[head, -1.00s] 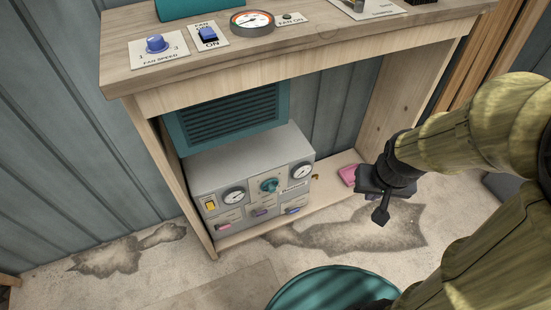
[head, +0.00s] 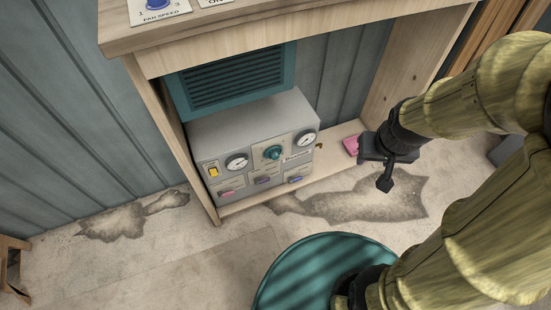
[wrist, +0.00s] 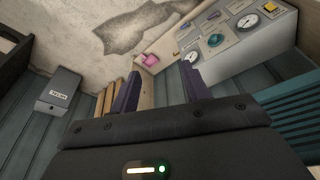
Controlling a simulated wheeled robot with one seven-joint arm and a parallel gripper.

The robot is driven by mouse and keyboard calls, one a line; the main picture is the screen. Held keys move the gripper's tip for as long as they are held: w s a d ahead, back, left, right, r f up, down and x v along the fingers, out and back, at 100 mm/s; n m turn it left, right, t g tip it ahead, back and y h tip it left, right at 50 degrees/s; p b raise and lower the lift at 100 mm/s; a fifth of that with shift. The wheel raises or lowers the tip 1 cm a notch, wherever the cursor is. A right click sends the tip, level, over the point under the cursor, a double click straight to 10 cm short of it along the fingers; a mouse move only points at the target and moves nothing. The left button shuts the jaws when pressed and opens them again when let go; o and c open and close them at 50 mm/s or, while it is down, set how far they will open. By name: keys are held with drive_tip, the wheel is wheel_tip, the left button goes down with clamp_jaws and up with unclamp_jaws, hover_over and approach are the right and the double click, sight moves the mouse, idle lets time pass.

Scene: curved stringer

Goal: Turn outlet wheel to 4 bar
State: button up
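A grey control box (head: 245,120) stands on the low shelf under the bench. Its sloped front carries a round teal wheel (head: 273,152) between two white dial gauges, a left gauge (head: 237,162) and a right gauge (head: 305,138). The needles and the labels are too small to read. The teal wheel also shows in the wrist view (wrist: 215,40). My gripper (head: 386,183) is in front of the shelf's right end, to the right of the box and clear of it. In the wrist view its two fingers stand apart with nothing between them (wrist: 158,78).
The box also has an orange switch (head: 213,171) and pink, purple and blue handles below. A pink object (head: 351,146) lies on the shelf to its right. The bench top (head: 300,27) overhangs the box. A grey box (wrist: 58,92) stands on the floor.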

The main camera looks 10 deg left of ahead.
sight(277, 158)
drive_tip(key=shift+o, duration=0.3)
drive_tip(key=w+a+f+n+t+b, duration=0.1)
drive_tip(key=w+f+n+b, duration=0.3)
drive_tip(key=f, duration=0.5)
drive_tip(key=w+a+f+n+t+b, duration=0.1)
drive_tip(key=w+f+n+t+b, duration=0.2)
drive_tip(key=f+b, duration=0.6)
drive_tip(key=shift+w+a+n+y+b, duration=0.3)
drive_tip(key=shift+w+a+n, duration=0.1)
drive_tip(key=shift+w+n, duration=0.65)
drive_tip(key=w+a+f+n+t+y+b, duration=0.1)
drive_tip(key=a+f+n+t+y+b, duration=0.1)
drive_tip(key=a+f+n+b, duration=0.3)
drive_tip(key=w+a+f+n+t+y+b, duration=0.2)
drive_tip(key=f+n+b, duration=1)
drive_tip(key=f+b, duration=0.6)
drive_tip(key=w+a+f+n+t+y+b, duration=0.1)
drive_tip(key=a+f+n+t+y+b, duration=0.3)
drive_tip(key=a+f+n+b, duration=0.4)
wheel_tip(277, 158, down, 4)
drive_tip(key=n+y+b, duration=0.1)
drive_tip(key=b, duration=0.2)
drive_tip(key=shift+w, duration=0.25)
drive_tip(key=shift+w+a+b, duration=0.1)
drive_tip(key=shift+b, duration=0.3)
